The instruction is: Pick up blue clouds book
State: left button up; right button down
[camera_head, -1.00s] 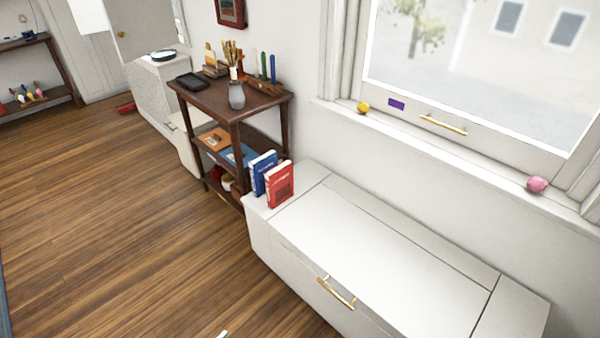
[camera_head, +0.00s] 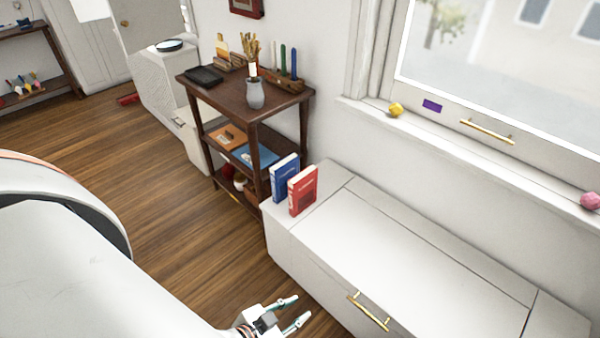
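Another blue book (camera_head: 256,156) lies flat on the middle shelf of the dark wooden shelf unit. I cannot make out clouds on either blue cover. My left gripper (camera_head: 302,308) is at the bottom middle, with its two fingers apart and nothing between them. In the picture it is below the books, left of the bench front and apart from them. My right gripper is out of view.
The white bench (camera_head: 400,250) has a gold handle (camera_head: 368,312) and a bare top right of the books. The shelf unit (camera_head: 238,97) carries a grey vase (camera_head: 255,93), candles and a dark tray. An orange book (camera_head: 227,136) shares the middle shelf.

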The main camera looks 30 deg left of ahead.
aim_at(284, 170)
jog(key=i+j+z, duration=0.1)
jog(key=j+z, duration=0.25)
jog(key=j, duration=0.6)
jog(key=j+z, duration=0.1)
jog(key=j, duration=0.85)
